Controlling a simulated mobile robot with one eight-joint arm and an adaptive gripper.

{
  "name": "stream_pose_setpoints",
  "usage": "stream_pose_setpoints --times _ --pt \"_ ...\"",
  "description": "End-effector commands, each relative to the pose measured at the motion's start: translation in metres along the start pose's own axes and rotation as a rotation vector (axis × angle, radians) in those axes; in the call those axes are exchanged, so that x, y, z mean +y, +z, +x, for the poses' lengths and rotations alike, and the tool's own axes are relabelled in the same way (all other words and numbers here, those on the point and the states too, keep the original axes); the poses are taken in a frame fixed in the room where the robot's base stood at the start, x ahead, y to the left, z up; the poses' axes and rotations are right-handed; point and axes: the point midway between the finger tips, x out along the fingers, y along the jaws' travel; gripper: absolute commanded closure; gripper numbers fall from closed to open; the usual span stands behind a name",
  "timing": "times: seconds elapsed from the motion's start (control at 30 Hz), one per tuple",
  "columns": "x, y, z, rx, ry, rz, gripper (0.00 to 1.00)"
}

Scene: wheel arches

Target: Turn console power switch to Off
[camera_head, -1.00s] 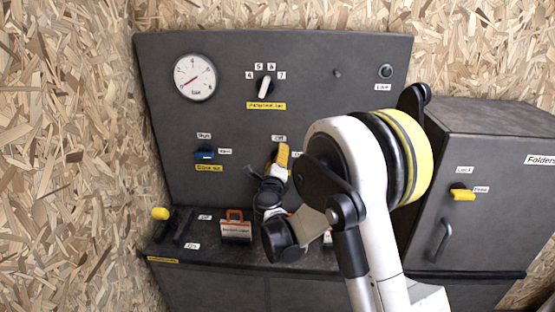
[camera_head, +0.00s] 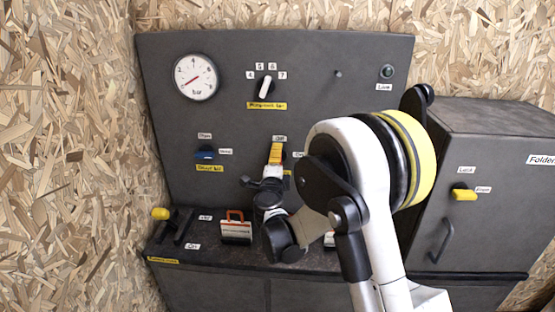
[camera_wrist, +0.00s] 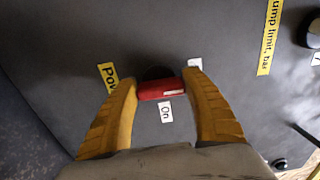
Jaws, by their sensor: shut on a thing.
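The console power switch has a red handle (camera_wrist: 160,90) on a dark round base, seen in the wrist view between the two yellow fingers of my gripper (camera_wrist: 162,92). The gripper is shut on the handle. The handle lies roughly crosswise there, with a white mark at its right end. An "On" label (camera_wrist: 165,112) is below it. Another label (camera_wrist: 195,63) by the right fingertip is unreadable. A yellow label starting "Pow" (camera_wrist: 107,76) is partly hidden at left. In the head view, my gripper (camera_head: 275,153) covers the switch, just below the "Off" label (camera_head: 279,138).
The grey console panel (camera_head: 320,110) also carries a gauge (camera_head: 195,78), a white selector knob (camera_head: 265,87) and a blue switch (camera_head: 204,154). A yellow-tipped lever (camera_head: 161,214) and an orange-handled item (camera_head: 236,229) are on the ledge below. A cabinet (camera_head: 490,150) stands right.

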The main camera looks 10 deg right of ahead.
Motion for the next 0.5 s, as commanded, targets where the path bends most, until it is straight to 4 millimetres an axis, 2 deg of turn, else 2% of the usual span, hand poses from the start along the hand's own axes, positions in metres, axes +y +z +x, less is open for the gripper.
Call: stream_pose_setpoints --times 0.3,0.33,0.37,0.4,0.5 --pt "0.0000 -0.0002 0.0000 0.000 0.000 -0.002 0.74" --pt "0.0000 -0.0002 0.0000 0.000 0.000 -0.002 0.38" --pt "0.0000 -0.0002 0.0000 0.000 0.000 -0.002 0.29" --pt "0.0000 -0.0002 0.0000 0.000 0.000 -0.002 0.21" --pt "0.0000 -0.0001 0.0000 0.000 0.000 -0.002 0.21"
